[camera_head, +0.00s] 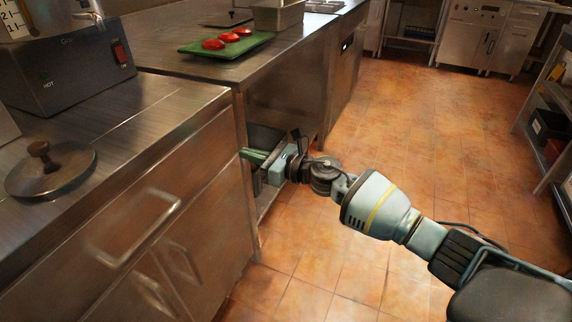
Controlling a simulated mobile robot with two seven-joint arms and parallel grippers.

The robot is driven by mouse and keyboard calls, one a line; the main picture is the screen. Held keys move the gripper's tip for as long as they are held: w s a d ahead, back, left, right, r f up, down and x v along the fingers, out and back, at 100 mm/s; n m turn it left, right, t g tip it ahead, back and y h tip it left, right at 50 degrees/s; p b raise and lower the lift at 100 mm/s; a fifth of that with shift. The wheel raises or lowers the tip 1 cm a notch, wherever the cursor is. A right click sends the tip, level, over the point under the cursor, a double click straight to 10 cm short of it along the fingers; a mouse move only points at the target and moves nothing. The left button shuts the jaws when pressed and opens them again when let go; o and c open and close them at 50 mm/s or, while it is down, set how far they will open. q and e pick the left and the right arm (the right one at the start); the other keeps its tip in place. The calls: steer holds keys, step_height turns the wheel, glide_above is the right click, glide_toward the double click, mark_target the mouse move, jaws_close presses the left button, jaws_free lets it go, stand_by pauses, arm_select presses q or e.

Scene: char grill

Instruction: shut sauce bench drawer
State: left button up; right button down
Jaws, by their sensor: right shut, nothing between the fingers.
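The near steel bench on the left has a drawer front (185,165) with a bar handle (135,230). I cannot tell if this is the sauce bench drawer or whether it stands slightly out. My right gripper (250,156) is shut and empty. It points left just past the right end of this bench, in front of the dark opening under the farther bench. I cannot tell if its fingertips touch anything. My left gripper is not in view.
The farther bench (165,48) carries a green board (222,52) with several red pieces. A lid (50,170) and a box marked HOT (70,75) sit on the near bench. The tiled floor (430,150) is clear. A shelf rack (545,120) stands at right.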

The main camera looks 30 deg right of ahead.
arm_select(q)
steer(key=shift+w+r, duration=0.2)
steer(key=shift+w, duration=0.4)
arm_select(e)
steer(key=v, duration=0.7)
steer(key=shift+d+f, duration=0.2)
steer(key=shift+f, duration=0.05)
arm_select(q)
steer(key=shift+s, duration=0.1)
